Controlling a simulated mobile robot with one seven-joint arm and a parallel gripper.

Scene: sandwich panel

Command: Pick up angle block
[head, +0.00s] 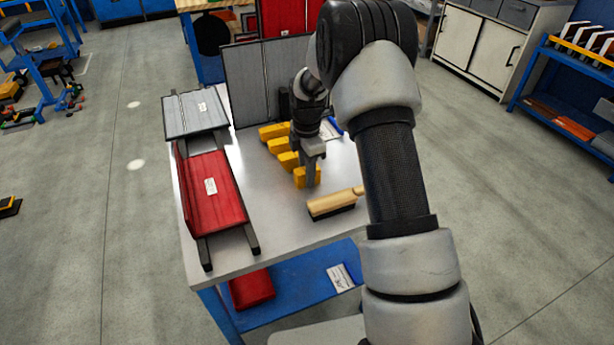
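Several yellow angle blocks stand in a slanting row on the metal-topped table. The nearest yellow angle block (305,179) is in front at the lower right of the row. Others sit behind it, including one (288,160) just behind and one (273,132) at the far end. My gripper (312,168) points down over the nearest block, with its fingers at or touching the block's top. The fingers partly cover the block, and whether they are closed on it is not clear.
A wooden-handled brush (335,202) lies just right of the nearest block. Red and grey panels (212,187) rest on dark rails along the table's left side. A grey upright panel (252,82) stands behind the blocks. The table front (280,235) is clear.

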